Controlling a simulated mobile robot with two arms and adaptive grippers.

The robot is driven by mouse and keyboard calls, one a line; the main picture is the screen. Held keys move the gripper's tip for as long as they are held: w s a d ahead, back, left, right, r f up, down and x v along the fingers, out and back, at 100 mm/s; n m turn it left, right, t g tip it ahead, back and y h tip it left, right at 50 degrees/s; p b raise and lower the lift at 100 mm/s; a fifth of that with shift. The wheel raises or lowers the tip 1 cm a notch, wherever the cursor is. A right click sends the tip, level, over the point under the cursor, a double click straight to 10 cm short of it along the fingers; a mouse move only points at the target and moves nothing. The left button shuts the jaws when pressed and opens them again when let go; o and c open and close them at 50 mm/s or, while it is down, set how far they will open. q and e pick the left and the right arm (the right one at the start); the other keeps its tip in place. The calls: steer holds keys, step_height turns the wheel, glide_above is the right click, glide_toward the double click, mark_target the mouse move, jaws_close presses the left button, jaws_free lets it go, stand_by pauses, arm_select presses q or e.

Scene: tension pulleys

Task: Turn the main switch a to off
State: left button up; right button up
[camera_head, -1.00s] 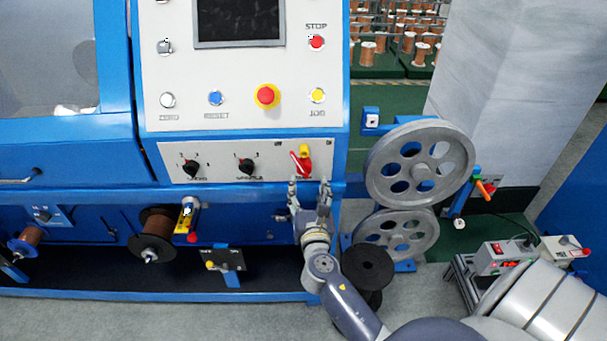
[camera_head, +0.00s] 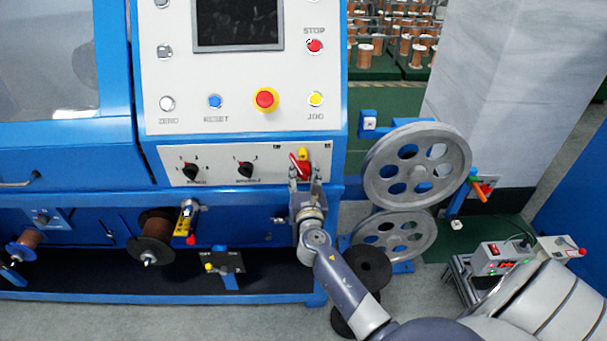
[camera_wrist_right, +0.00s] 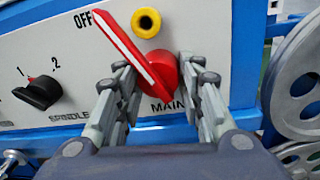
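The main switch is a red rotary handle (camera_wrist_right: 140,58) with a white stripe on the machine's white lower panel; it also shows in the head view (camera_head: 302,166). Its striped end points up and left, beside the OFF label. A yellow round part (camera_wrist_right: 146,22) sits just above it. My right gripper (camera_wrist_right: 160,82) is open, with one finger on each side of the red handle's lower part. Whether either finger touches the handle, I cannot tell. In the head view my right gripper (camera_head: 306,182) is just in front of the switch. My left gripper is not in view.
Black SPINDLE knob (camera_wrist_right: 38,92) is left of the main switch. Above are a red emergency button (camera_head: 265,100) and a yellow JOG button (camera_head: 316,99). Large grey pulley wheels (camera_head: 417,178) stand close to the right of my right arm.

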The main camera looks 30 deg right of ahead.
steer(key=shift+r, duration=0.1)
jaws_close()
steer(key=n+p, duration=0.2)
steer(key=p, duration=0.1)
steer(key=shift+r+n, duration=0.25)
steer(key=shift+n, duration=0.05)
steer(key=shift+f+n+p, duration=0.25)
steer(key=shift+n+p, duration=0.3)
steer(key=shift+n, duration=0.15)
steer(key=o, duration=1.3)
jaws_free()
steer(key=shift+c, duration=0.2)
